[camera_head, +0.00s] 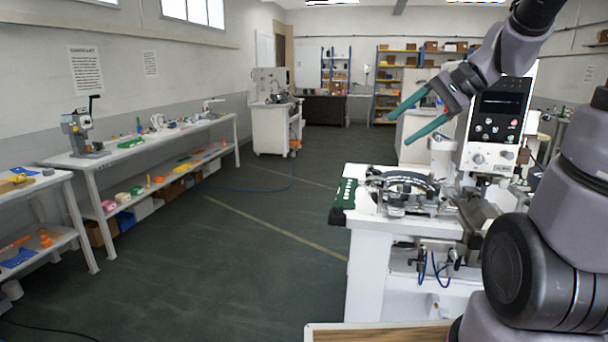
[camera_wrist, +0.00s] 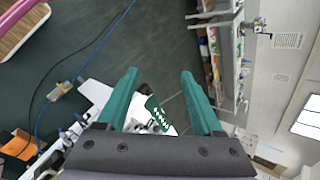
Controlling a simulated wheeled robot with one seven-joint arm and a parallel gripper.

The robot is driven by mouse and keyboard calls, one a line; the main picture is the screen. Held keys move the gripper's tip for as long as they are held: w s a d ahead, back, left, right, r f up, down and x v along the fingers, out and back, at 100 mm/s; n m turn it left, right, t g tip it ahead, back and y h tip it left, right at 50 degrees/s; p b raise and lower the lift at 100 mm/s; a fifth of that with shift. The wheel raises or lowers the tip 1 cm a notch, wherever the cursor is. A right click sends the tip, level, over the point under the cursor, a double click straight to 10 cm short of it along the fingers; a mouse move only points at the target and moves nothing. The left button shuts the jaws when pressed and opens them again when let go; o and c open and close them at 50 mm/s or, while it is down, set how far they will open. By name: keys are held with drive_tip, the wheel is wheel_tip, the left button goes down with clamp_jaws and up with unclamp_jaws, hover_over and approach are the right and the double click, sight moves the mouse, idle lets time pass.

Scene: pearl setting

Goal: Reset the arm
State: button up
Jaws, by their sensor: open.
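My gripper (camera_head: 408,117) is raised in the upper right of the head view, with its two green fingers pointing left. The fingers are apart, with nothing between them. In the wrist view my gripper (camera_wrist: 160,85) shows both green fingers spread, with floor and part of a white machine table seen beyond them. My grey arm (camera_head: 565,190) runs along the right side of the head view, bent up and over toward the gripper.
A white machine table (camera_head: 375,250) with a milling-type machine (camera_head: 490,140) stands close at centre right, below and behind my gripper. Long white benches (camera_head: 150,150) with tools line the left wall. The green floor (camera_head: 220,260) between is open.

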drive_tip(key=s+d+r+n+t+h, duration=0.1)
drive_tip(key=s+r+n+h, duration=0.1)
drive_tip(key=s, duration=0.3)
drive_tip(key=s+d+r+n+t+h, duration=0.1)
drive_tip(key=s+n+t+h, duration=0.1)
drive_tip(key=s+h, duration=0.2)
drive_tip(key=shift+s+d+r+n+h, duration=0.3)
drive_tip(key=shift+s+d+r+h, duration=0.1)
drive_tip(key=shift+s, duration=0.2)
